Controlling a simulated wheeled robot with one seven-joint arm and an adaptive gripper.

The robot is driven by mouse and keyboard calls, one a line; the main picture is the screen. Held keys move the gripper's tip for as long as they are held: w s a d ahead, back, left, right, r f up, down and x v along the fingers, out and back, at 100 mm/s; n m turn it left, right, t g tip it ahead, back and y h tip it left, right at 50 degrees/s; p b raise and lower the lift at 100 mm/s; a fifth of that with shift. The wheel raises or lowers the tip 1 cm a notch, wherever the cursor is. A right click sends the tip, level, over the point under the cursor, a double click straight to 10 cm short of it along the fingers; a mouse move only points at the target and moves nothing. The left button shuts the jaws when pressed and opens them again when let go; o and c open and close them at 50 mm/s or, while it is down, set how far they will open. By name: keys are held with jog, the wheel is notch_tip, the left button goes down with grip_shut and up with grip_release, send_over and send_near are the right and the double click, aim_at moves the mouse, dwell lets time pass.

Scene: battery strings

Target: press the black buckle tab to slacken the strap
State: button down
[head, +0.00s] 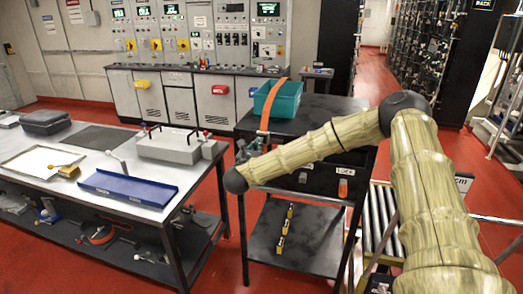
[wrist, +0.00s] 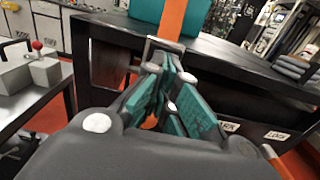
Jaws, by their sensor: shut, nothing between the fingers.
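An orange strap (head: 267,108) runs over a teal bin (head: 285,104) and down the front edge of the black cart; the strap (wrist: 174,18) also shows at the top of the wrist view. A silver metal buckle frame (wrist: 165,44) sits at the strap's lower end, at the cart's edge. My gripper (wrist: 173,68) is shut and empty, its teal fingers pointing at the buckle and overlapping its lower part in the picture. I cannot tell whether they touch. The black tab is not distinguishable; the fingers may hide it. In the head view my arm covers most of the gripper.
The black cart (head: 330,104) has labelled drawers and a lower shelf with yellow-marked items (head: 284,228). A workbench (head: 130,160) to the left holds a grey box (head: 172,146) with a red knob and a blue tray (head: 125,187). A roller conveyor (head: 380,220) stands right of the cart.

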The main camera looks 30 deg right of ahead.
jog(key=b+v, duration=0.3)
jog(key=v, duration=0.9)
jog(key=shift+d, duration=0.2)
jog(key=shift+s+f, duration=0.1)
jog(key=shift+f, duration=0.05)
jog(key=shift+f, duration=0.1)
